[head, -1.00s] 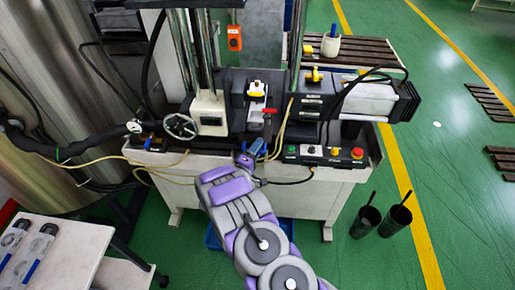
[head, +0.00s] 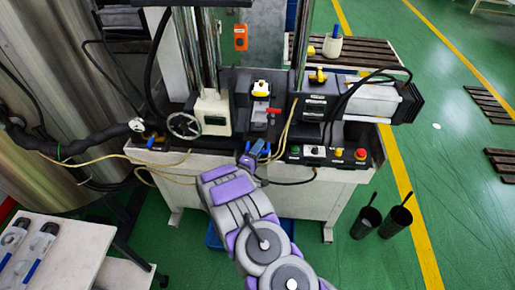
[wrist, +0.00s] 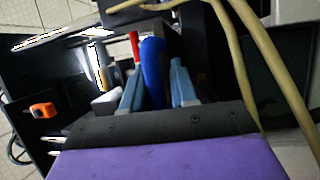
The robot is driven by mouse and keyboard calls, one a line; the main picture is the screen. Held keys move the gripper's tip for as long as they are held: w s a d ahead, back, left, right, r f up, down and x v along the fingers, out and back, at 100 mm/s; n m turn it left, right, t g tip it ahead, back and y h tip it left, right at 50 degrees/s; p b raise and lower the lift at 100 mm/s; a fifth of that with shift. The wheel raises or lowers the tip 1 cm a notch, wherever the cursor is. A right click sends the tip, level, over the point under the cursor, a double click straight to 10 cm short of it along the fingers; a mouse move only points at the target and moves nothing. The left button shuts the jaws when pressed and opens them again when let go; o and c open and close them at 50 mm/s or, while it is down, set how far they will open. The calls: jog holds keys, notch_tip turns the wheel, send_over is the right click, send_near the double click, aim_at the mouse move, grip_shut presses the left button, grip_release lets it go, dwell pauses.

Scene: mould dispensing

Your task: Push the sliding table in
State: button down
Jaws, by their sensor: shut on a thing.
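The sliding table (head: 259,115) appears to be the pale block with a yellow-topped part, in the dark slot at the machine's middle. Its exact edges are too small to tell. My gripper (head: 259,150) is at the front edge of the machine, just below this slot. In the wrist view, my gripper (wrist: 156,92) has its two light-blue fingers on either side of a dark blue handle (wrist: 153,65) and is shut on it. The handle's lower end is hidden behind the gripper body. A red lever (wrist: 134,48) stands just left of the handle.
A control panel with buttons (head: 325,153) is right of my gripper. A handwheel (head: 183,125) is at left. Yellow cables (wrist: 235,60) hang close on the right in the wrist view. Two dark cups (head: 381,221) stand on the open green floor at right.

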aim_at(262, 137)
jog(key=w, duration=0.2)
jog(key=w+p, duration=0.1)
jog(key=w, duration=0.1)
jog(key=shift+w+d+r, duration=0.1)
jog(key=shift+d, duration=0.2)
jog(key=shift+w, duration=0.25)
jog(key=shift+r, duration=0.2)
jog(key=c, duration=1.3)
grip_release()
jog(key=shift+o, duration=1)
jog(key=shift+w+d+f, duration=0.1)
jog(key=shift+w+f, duration=0.1)
jog(key=shift+w, duration=0.05)
jog(key=shift+s+r, duration=0.1)
jog(key=shift+s, duration=0.05)
jog(key=shift+s+a+f, duration=0.2)
jog(key=shift+s+a, duration=0.15)
jog(key=shift+a, duration=0.1)
jog(key=p+v, duration=0.1)
jog(key=v, duration=1.5)
jog(key=shift+s, duration=0.2)
